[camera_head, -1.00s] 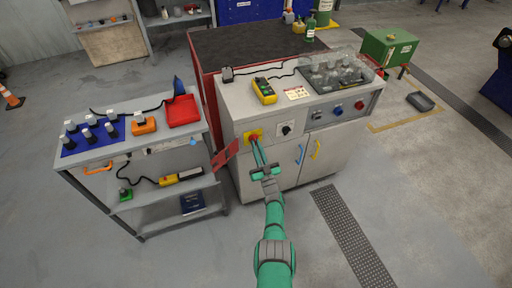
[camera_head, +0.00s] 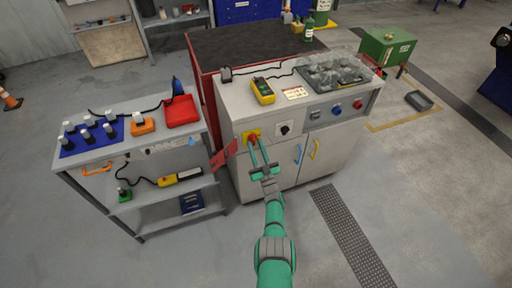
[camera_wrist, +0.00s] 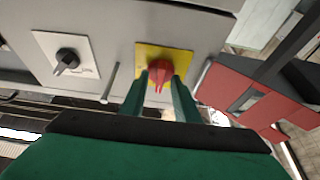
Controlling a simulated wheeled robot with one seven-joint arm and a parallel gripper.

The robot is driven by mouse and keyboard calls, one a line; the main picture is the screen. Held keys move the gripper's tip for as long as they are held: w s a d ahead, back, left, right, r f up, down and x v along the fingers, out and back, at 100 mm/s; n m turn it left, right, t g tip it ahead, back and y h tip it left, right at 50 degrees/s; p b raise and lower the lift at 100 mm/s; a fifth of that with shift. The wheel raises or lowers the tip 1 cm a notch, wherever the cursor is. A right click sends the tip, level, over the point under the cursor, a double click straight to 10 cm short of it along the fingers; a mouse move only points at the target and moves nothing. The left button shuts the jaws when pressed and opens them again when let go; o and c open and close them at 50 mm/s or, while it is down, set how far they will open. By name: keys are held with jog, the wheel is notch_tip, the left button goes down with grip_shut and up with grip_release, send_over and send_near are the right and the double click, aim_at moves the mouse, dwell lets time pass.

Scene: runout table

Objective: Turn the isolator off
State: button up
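The isolator is a red rotary knob (camera_wrist: 159,72) on a yellow plate (camera_wrist: 178,54) on the front of the grey cabinet. Its grip bar points roughly down in the wrist view. In the head view the knob (camera_head: 252,138) shows at the left of the cabinet front, just beyond my fingertips. My gripper (camera_wrist: 160,86) is open, with one green finger on each side of the knob's grip bar. I cannot tell whether either finger touches it. My gripper (camera_head: 257,147) also shows in the head view, reaching up to the yellow plate.
A black rotary switch (camera_wrist: 67,60) on a white plate sits beside the isolator. A red panel (camera_head: 224,155) juts out between the cabinet and the grey trolley (camera_head: 96,158). Floor in front is clear.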

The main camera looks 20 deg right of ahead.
jog(key=v, duration=1)
jog(key=shift+s+f, duration=0.15)
jog(key=shift+s, duration=0.2)
jog(key=s+a+f+m+g+h, duration=0.1)
jog(key=s+a+f, duration=0.1)
jog(key=s+a, duration=0.85)
jog(key=s+a+f+m+g+h, duration=0.1)
jog(key=s+a+f+g+h, duration=0.1)
jog(key=s+a, duration=0.85)
jog(key=s+a+r+g, duration=0.1)
jog(key=s+r, duration=0.3)
jog(key=s, duration=0.4)
jog(key=s+a+r+g, duration=0.1)
jog(key=s+r, duration=0.3)
jog(key=s, duration=0.5)
jog(key=s+r+n+g+y, duration=0.1)
jog(key=s+r+g+y, duration=0.1)
jog(key=s+r, duration=0.7)
notch_tip(320, 180, up, 4)
jog(key=shift+a+n, duration=0.3)
